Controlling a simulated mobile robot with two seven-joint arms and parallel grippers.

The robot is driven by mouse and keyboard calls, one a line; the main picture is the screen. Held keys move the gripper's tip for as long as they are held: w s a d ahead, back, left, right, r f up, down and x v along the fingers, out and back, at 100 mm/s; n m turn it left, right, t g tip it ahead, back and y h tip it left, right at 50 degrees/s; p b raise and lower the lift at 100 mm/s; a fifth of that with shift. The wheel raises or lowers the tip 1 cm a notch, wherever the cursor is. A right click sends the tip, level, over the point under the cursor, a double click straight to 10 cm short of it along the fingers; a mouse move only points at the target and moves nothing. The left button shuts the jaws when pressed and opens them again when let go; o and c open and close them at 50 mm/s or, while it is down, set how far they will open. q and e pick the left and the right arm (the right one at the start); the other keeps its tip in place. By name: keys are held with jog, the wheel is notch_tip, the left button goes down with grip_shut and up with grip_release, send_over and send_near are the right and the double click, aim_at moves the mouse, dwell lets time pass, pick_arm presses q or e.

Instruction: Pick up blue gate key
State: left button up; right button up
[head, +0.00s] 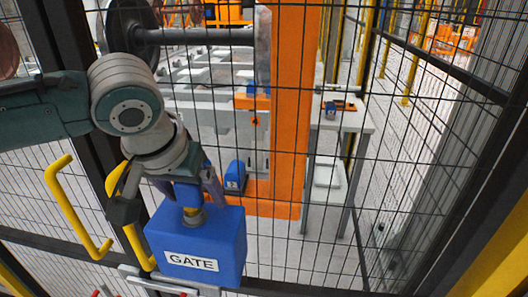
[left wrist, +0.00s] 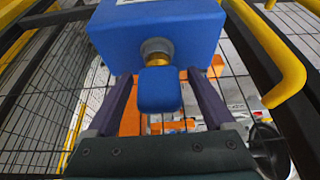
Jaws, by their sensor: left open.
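The blue gate key (left wrist: 160,90) has a rounded blue head and a gold-coloured shank. It sits in the grey lock collar of the blue box labelled GATE (head: 225,243), which also shows at the top of the left wrist view (left wrist: 155,30). In the head view the key (head: 188,193) stands on top of the box, partly covered by my gripper. My left gripper (left wrist: 160,82) is open, with one dark finger on each side of the key head. Gaps show between the fingers and the key in the left wrist view. My right gripper is not in view.
A black mesh fence (head: 300,240) spans the view behind the box. Yellow handles (head: 75,208) stand to its left, close to my arm. Behind the mesh are an orange post (head: 285,120), a blue labelled block (head: 235,178) and a grey table (head: 345,120).

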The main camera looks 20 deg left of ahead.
pick_arm(q)
grip_shut()
dwell(0.6)
jog(key=shift+r, duration=0.1)
